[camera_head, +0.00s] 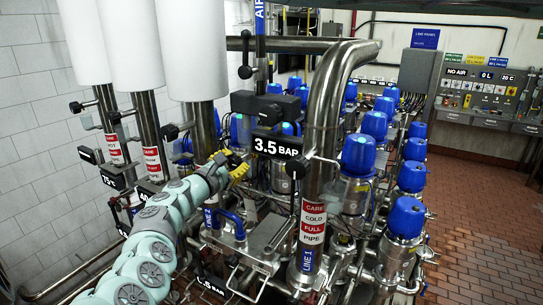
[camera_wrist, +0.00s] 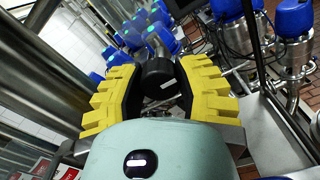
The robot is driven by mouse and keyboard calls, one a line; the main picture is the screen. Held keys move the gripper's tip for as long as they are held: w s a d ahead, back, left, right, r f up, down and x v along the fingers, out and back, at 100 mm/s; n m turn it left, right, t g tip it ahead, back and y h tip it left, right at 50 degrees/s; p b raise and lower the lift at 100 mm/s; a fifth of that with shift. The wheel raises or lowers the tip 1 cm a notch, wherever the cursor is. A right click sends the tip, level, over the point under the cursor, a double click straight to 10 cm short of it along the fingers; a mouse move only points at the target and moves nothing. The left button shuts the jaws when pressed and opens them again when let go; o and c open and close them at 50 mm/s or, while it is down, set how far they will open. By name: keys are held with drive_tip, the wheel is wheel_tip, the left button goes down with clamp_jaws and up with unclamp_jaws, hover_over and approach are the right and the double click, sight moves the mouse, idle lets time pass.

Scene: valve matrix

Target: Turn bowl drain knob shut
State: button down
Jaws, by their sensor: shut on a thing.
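In the wrist view a black round knob (camera_wrist: 160,74) with a small white mark on its face sits between the yellow padded fingers of my gripper (camera_wrist: 161,66). The fingers are shut on it, one on each side. No label on the knob can be read, so I cannot tell from lettering that it is the bowl drain knob. In the head view my gripper (camera_head: 239,171) reaches in from the lower left among the pipes, left of the 3.5 BAR sign (camera_head: 277,146). The knob cannot be made out clearly there.
A thick steel pipe (camera_head: 322,125) stands just right of my gripper. White-wrapped pipes (camera_head: 192,45) stand behind my arm. Blue-capped valves (camera_head: 358,155) crowd the middle and right. A control panel (camera_head: 485,95) is at the back right. The brick floor (camera_head: 480,220) at right is clear.

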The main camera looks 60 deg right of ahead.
drive_tip(key=shift+f+m+b, duration=0.1)
drive_tip(key=shift+m+b, duration=0.2)
drive_tip(key=m+b, duration=0.3)
drive_tip(key=shift+f, duration=0.2)
drive_tip(key=m+b, duration=0.5)
drive_tip(key=b, duration=0.2)
drive_tip(key=shift+m, duration=0.4)
drive_tip(key=m+b, duration=0.5)
drive_tip(key=b, duration=0.3)
drive_tip(key=shift+w, duration=0.1)
drive_tip(key=m+b, duration=0.3)
drive_tip(key=b, duration=0.1)
drive_tip(key=shift+r+b, duration=0.2)
drive_tip(key=shift+b, duration=0.15)
drive_tip(key=shift+r+m+b, duration=0.2)
drive_tip(key=shift+m+b, duration=0.15)
drive_tip(key=shift+m, duration=0.05)
